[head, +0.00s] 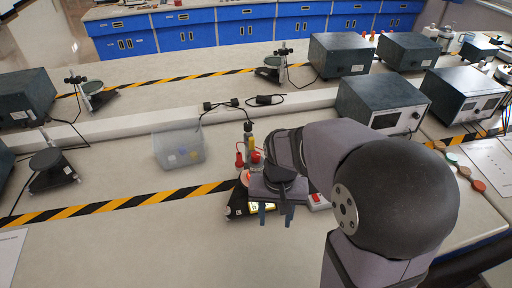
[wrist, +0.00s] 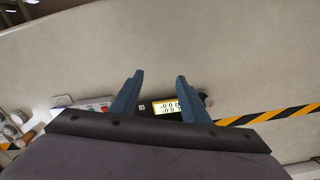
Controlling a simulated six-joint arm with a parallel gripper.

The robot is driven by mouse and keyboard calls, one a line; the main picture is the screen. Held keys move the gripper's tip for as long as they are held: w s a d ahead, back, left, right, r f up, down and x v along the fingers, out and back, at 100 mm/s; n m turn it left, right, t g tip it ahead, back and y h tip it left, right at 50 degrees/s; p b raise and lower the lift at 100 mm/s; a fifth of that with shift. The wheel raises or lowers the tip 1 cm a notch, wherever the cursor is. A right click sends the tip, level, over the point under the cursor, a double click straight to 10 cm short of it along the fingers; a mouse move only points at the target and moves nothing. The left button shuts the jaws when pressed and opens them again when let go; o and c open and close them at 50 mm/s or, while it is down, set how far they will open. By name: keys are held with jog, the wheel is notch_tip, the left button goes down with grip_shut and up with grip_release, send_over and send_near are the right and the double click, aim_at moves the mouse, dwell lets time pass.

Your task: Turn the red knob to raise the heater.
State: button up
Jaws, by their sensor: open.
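My gripper (head: 276,214) is open and empty, its two fingers pointing down over the front of a small dark device with a lit yellow display (head: 262,206). In the wrist view my gripper (wrist: 160,78) frames that display (wrist: 166,107) between its blue-grey fingers, the display lying beyond them. Red parts (head: 240,159) stand just behind the device, beside an upright stand (head: 248,134). I cannot tell which red part is the knob. The heater is not clearly seen; my arm hides much of this area.
A clear plastic box (head: 179,146) stands left of the device. A red switch on a white block (head: 317,200) is close to the right. Striped tape (head: 140,201) crosses the bench. Grey instrument boxes (head: 380,102) stand behind right. The front bench is clear.

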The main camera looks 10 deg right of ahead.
jog(key=w+r+m+p, duration=0.4)
jog(key=w+r+m, duration=0.3)
jog(key=w, duration=0.6)
notch_tip(320, 180, up, 3)
jog(key=m+p, duration=0.3)
jog(key=m, duration=0.3)
send_over(256, 154)
jog(key=shift+r, duration=0.15)
jog(key=shift+f+p, duration=1.4)
jog(key=shift+f, duration=2.25)
grip_shut()
